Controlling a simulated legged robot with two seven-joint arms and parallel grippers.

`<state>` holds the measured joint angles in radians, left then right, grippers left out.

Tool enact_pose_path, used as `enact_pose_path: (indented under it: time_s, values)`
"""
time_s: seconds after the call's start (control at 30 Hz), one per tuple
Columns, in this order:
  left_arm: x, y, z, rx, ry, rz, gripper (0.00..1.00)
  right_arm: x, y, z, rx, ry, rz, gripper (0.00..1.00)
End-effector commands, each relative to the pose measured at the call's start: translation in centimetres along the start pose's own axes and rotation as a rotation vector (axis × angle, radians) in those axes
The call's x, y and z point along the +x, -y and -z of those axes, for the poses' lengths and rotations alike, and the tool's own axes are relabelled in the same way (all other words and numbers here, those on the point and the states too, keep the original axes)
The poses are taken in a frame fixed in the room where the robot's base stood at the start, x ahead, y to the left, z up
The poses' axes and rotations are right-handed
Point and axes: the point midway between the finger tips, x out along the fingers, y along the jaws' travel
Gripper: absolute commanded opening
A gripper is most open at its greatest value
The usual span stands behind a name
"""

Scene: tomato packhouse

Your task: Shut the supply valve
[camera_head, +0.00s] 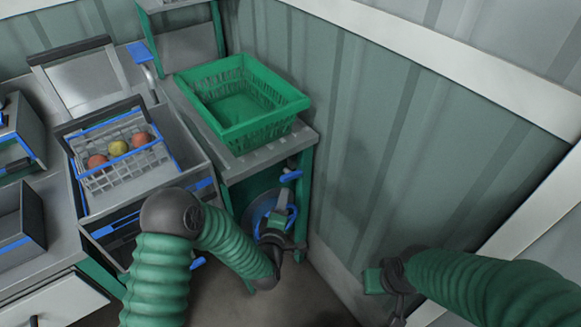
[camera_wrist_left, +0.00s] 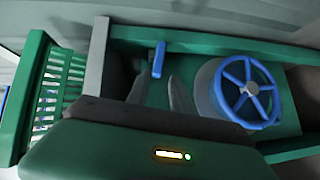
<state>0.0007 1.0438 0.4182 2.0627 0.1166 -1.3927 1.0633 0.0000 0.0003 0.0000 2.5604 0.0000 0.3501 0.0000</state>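A blue spoked handwheel (camera_wrist_left: 247,90) on a round grey body sits under the green-framed bench, right of my left gripper's fingers in the left wrist view. A short blue lever (camera_wrist_left: 158,60) stands near the bench's green rail, just beyond the gap between the fingertips. In the head view the lever (camera_head: 291,176) shows below the bench top, and the handwheel (camera_head: 293,212) is partly hidden by my gripper. My left gripper (camera_wrist_left: 157,80) has its two grey fingers apart with nothing between them. My right gripper (camera_head: 373,280) hangs near the wall; its fingers are not clear.
A green crate (camera_head: 240,133) stands on the bench (camera_head: 250,162) above the valve parts. A wire basket (camera_head: 122,177) with several tomatoes sits to the left. The ribbed wall (camera_head: 375,130) closes off the right side. Some floor (camera_head: 315,290) is clear between my arms.

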Motion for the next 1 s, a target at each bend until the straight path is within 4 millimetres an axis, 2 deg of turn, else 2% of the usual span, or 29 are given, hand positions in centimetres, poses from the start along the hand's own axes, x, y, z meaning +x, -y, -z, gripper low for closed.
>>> enact_pose_path:
  time_s: [0.3, 0.5, 0.63, 0.9, 1.0]
  values:
    - [8.5, 0.1, -0.1, -0.003, -0.002, -0.006, 0.27, 1.7, 0.0, -0.4, 0.000, -0.001, 0.000, 0.00]
    - [12.5, 0.0, -0.1, -0.003, -0.001, -0.006, 0.27, 2.5, 0.0, -0.6, 0.000, -0.001, 0.000, 0.00]
    - [13.7, -0.1, -0.1, -0.002, 0.000, -0.004, 0.27, 2.6, 0.0, -0.6, 0.000, -0.001, 0.000, 0.00]
    - [13.8, -0.2, -0.1, -0.002, 0.000, -0.004, 0.27, 2.5, 0.0, -0.6, 0.000, -0.001, 0.000, 0.00]
    - [13.8, -0.2, -0.1, -0.003, 0.000, -0.004, 0.14, 2.5, 0.0, -0.6, 0.000, -0.001, 0.000, 0.00]
